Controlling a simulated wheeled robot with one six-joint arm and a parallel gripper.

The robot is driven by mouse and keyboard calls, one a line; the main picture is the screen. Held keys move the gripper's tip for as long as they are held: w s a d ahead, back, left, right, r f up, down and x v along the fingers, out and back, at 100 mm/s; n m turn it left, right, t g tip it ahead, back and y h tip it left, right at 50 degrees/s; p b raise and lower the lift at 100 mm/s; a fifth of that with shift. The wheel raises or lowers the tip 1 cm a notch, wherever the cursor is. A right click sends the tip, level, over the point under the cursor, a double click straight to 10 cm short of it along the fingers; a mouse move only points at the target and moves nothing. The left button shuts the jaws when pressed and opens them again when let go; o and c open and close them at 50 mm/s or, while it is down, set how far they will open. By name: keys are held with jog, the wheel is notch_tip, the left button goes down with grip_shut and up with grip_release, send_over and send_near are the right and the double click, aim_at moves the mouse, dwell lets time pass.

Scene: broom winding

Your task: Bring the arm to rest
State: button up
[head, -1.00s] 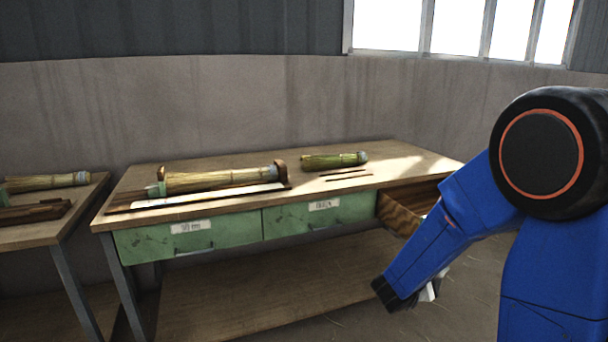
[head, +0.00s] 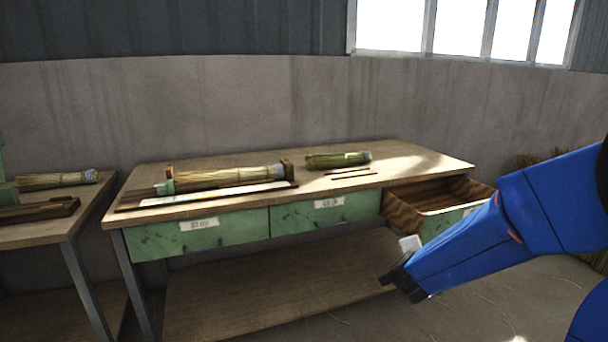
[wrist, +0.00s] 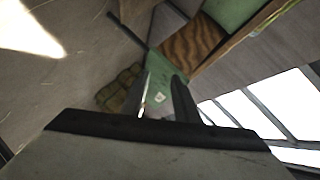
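My blue arm reaches in from the right in the head view, in front of an open drawer (head: 408,216). At its end a small pale part (head: 411,243) shows above the black wrist joint; the fingers cannot be made out there. In the wrist view my gripper (wrist: 163,80) has its two dark fingers apart, with nothing seen between them but the background. The green drawer front (wrist: 168,72) with a small label lies behind them, apart from the fingers as far as I can tell.
The workbench (head: 240,167) carries a straw bundle (head: 225,177) in a wooden holder, a greener bundle (head: 338,160) and thin dark sticks (head: 352,173). A second table (head: 50,232) stands at left. Straw (head: 540,158) shows behind my arm. Floor in front is open.

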jog(key=s+a+r+n+g+y, duration=0.1)
jog(key=s+a+r+n+y, duration=0.5)
jog(key=s+a+n+y, duration=0.35)
jog(key=s+d+f+n+g+h, duration=0.1)
jog(key=s+d+n+g, duration=0.1)
jog(key=s, duration=1.1)
jog(key=s+d+f+n+g+h, duration=0.1)
jog(key=s+n+g, duration=0.3)
jog(key=s, duration=0.9)
jog(key=shift+d+f+n+h, duration=0.2)
jog(key=shift+d+n+h, duration=0.4)
jog(key=shift+n, duration=0.35)
